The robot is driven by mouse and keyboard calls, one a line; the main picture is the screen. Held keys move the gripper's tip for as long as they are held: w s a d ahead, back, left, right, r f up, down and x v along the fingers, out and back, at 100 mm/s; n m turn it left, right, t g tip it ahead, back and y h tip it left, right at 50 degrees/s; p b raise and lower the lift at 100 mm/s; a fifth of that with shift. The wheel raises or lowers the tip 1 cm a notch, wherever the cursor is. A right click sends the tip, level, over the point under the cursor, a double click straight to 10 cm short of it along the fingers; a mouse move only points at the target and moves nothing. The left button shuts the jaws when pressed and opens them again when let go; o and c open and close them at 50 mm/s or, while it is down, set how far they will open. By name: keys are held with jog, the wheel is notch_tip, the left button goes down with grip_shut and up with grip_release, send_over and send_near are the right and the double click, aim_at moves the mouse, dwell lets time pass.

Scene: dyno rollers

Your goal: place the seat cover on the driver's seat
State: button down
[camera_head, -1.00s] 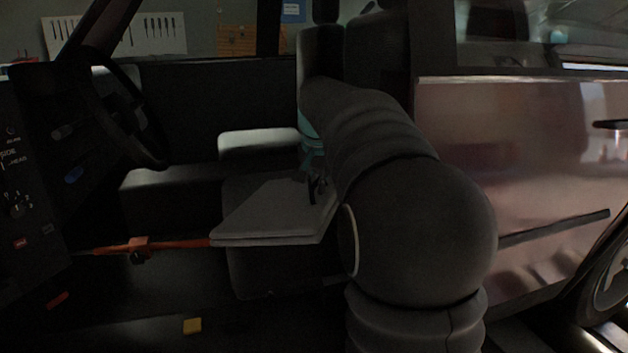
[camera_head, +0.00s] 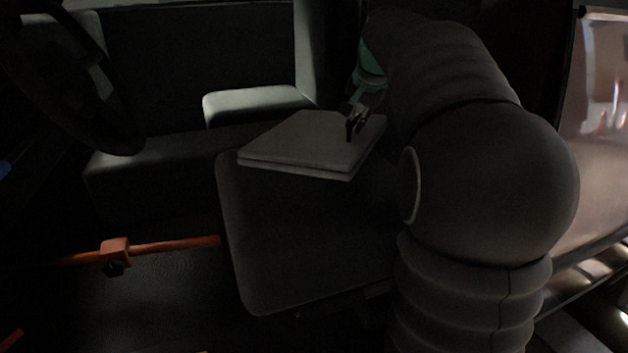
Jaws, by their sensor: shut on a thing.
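The seat cover (camera_head: 305,140) is a grey, flat, folded square at the rear part of the driver's seat (camera_head: 300,240). My gripper (camera_head: 353,128) is shut on its right edge. The dark driver's seat cushion shows bare in front of and below the cover. I cannot tell whether the cover touches the cushion or hangs just above it. My arm hides the seat's right side and much of its backrest.
The steering wheel (camera_head: 75,85) is at the upper left. An orange bar with a clamp (camera_head: 115,252) runs across the footwell to the seat's left side. The door is at the far right.

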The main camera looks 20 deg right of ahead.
aim_at(365, 141)
jog(key=shift+d+f, duration=0.1)
jog(key=shift+f, duration=0.1)
jog(key=shift+f+t+y+b, duration=0.25)
jog(key=shift+t+y+b, duration=0.05)
jog(key=shift+b, duration=0.15)
notch_tip(365, 141, down, 9)
jog(key=shift+s+b, duration=0.1)
jog(key=shift+b, duration=1.05)
jog(key=c, duration=1.2)
grip_release()
jog(key=p+v, duration=0.2)
jog(key=v, duration=1)
